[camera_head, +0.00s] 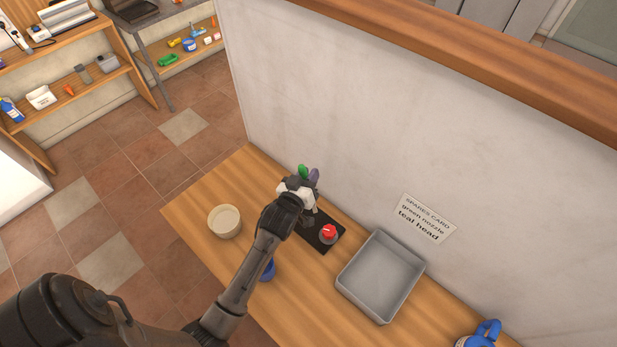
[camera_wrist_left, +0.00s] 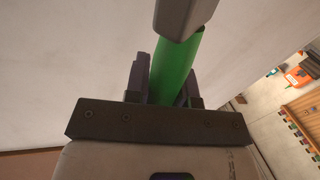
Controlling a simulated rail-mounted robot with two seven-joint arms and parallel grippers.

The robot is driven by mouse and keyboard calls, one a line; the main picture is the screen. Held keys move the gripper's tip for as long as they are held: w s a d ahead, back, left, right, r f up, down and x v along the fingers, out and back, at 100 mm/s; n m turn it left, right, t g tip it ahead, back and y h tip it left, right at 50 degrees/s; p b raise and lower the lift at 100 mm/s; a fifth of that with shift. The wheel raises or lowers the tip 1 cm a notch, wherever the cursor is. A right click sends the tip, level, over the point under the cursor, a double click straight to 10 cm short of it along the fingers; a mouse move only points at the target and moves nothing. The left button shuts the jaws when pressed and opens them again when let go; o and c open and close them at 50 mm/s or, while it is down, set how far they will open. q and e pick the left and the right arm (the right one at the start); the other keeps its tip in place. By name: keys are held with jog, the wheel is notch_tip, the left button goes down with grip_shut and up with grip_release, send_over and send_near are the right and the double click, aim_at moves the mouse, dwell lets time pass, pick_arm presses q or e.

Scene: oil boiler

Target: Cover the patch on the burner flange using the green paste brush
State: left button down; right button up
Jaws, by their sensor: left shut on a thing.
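My left gripper (camera_head: 299,186) is at the back of the wooden counter, near the pale wall, above or beside a dark plate. It is shut on a green handle, the green paste brush (camera_head: 303,170). In the left wrist view the green brush handle (camera_wrist_left: 177,68) runs between the dark fingers, and a grey block covers its upper part. The bristles cannot be made out. A small purple piece (camera_head: 314,175) shows beside the green; I cannot tell what it belongs to. I cannot pick out the burner flange or its patch. My right gripper is not in view.
A dark plate with a red knob (camera_head: 328,232) lies near the gripper. A round cream bowl (camera_head: 225,221) stands left, a grey tray (camera_head: 380,277) right. A blue object (camera_head: 267,270) is partly behind my arm; another blue item (camera_head: 485,333) is at bottom right. A spares card (camera_head: 425,218) is on the wall.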

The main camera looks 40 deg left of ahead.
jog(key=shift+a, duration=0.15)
pick_arm(q)
jog(key=shift+f+b, duration=1.15)
jog(key=shift+f, duration=1.15)
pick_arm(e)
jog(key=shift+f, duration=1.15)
pick_arm(q)
jog(key=shift+f, duration=0.5)
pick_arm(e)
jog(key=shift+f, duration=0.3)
pick_arm(q)
jog(key=shift+f, duration=0.15)
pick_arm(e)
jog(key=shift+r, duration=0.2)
pick_arm(q)
jog(key=shift+a, duration=0.2)
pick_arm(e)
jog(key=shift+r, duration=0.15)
